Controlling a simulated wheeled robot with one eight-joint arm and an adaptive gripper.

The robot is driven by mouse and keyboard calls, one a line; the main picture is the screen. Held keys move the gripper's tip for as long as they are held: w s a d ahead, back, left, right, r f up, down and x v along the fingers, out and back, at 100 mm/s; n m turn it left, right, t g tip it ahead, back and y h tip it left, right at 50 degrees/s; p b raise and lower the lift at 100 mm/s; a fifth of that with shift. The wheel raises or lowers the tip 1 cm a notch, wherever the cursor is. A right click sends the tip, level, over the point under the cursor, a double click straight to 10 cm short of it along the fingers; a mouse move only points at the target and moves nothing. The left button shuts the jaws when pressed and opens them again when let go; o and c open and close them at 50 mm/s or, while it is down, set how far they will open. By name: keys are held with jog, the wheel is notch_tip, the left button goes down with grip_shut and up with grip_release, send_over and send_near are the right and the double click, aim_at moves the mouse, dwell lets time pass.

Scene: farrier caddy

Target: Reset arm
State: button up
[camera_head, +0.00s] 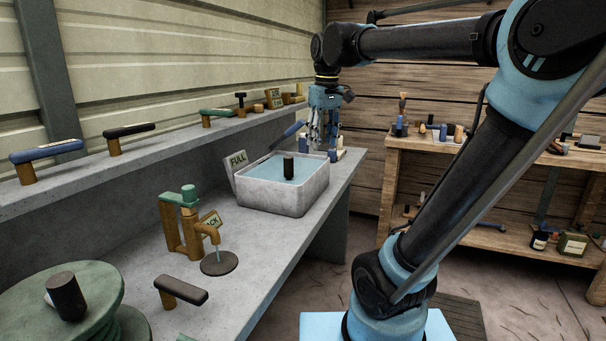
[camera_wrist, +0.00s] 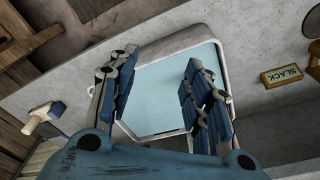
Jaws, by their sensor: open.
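My gripper (camera_head: 325,138) hangs above the far side of a grey tub, fingers pointing down. In the wrist view my gripper (camera_wrist: 155,85) has its two blue padded fingers spread wide apart, with nothing between them but the tub's pale blue inside below. The grey tub (camera_head: 285,200) stands on the stone bench with a "FULL" sign (camera_head: 238,161) at its back left. A black cylinder (camera_head: 288,168) stands upright in the tub in the head view; I cannot make it out in the wrist view. My arm reaches up from the right and over toward the bench.
A raised ledge (camera_head: 140,157) along the wall carries several handled tools. A wooden stand with a green top (camera_head: 188,198) and a dark handle (camera_head: 180,290) are nearer on the bench. A green spool (camera_head: 60,300) is front left. A wooden shelf (camera_head: 430,145) stands at the back right.

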jog(key=s+d+f+m, duration=0.2)
jog(key=s+d+f, duration=0.2)
jog(key=f, duration=0.5)
jog(key=s+d+f+m, duration=0.2)
jog(key=s+d+f, duration=0.2)
jog(key=s+f, duration=0.3)
jog(key=s+d+f+m+t, duration=0.1)
jog(key=s+d+f, duration=0.4)
jog(key=f, duration=0.6)
jog(key=shift+s+f+m, duration=0.15)
jog(key=shift+f+m, duration=0.2)
jog(key=shift+m, duration=0.05)
jog(key=shift+d, duration=0.1)
jog(key=shift+w+f, duration=0.2)
jog(key=shift+w, duration=0.3)
dwell(3.0)
